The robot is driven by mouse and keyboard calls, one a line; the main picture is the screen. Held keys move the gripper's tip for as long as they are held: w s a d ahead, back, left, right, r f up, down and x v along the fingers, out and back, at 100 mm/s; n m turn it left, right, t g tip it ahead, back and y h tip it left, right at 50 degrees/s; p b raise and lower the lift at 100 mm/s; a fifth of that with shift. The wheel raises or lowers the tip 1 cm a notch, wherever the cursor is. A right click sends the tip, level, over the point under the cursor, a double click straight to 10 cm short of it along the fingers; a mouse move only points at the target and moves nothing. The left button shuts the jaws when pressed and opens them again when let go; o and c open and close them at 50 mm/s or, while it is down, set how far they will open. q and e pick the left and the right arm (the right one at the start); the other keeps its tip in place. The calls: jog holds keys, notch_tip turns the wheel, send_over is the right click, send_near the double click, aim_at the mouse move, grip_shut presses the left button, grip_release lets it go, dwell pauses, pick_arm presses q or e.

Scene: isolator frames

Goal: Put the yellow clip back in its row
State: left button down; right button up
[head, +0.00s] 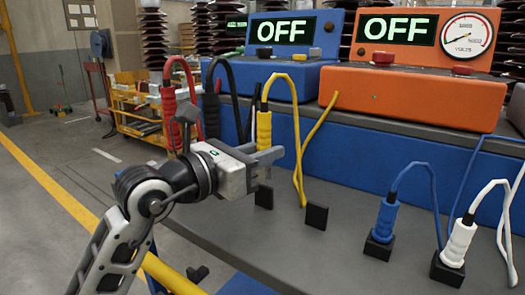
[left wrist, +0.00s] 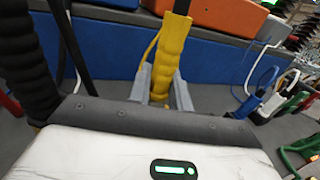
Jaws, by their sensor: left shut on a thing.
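The yellow clip (head: 264,126) is upright, with its yellow cable looping up and over behind it. My left gripper (head: 268,158) is shut on its lower part. The left wrist view shows the yellow clip (left wrist: 172,62) between the two grey fingers (left wrist: 161,88). Its lower end hangs over a small black block (head: 264,196); I cannot tell if they touch. Another black block (head: 316,216) stands bare to the right. The blue clip (head: 385,218) and the white clip (head: 459,243) stand on black blocks farther right. My right gripper is not in view.
A red clip (head: 168,108) and a black clip (head: 211,112) stand behind my left arm. A blue box (head: 284,82) and an orange box (head: 415,97), both reading OFF, sit on a blue ledge behind the grey bench (head: 290,245). Cables hang in front of the ledge.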

aim_at(262, 171)
pick_arm(q)
jog(key=shift+f+b, duration=0.65)
jog(key=shift+f, duration=0.35)
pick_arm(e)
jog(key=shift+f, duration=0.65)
pick_arm(q)
jog(key=shift+f+b, duration=0.45)
jog(key=shift+f, duration=0.25)
jog(key=c, duration=1.2)
grip_release()
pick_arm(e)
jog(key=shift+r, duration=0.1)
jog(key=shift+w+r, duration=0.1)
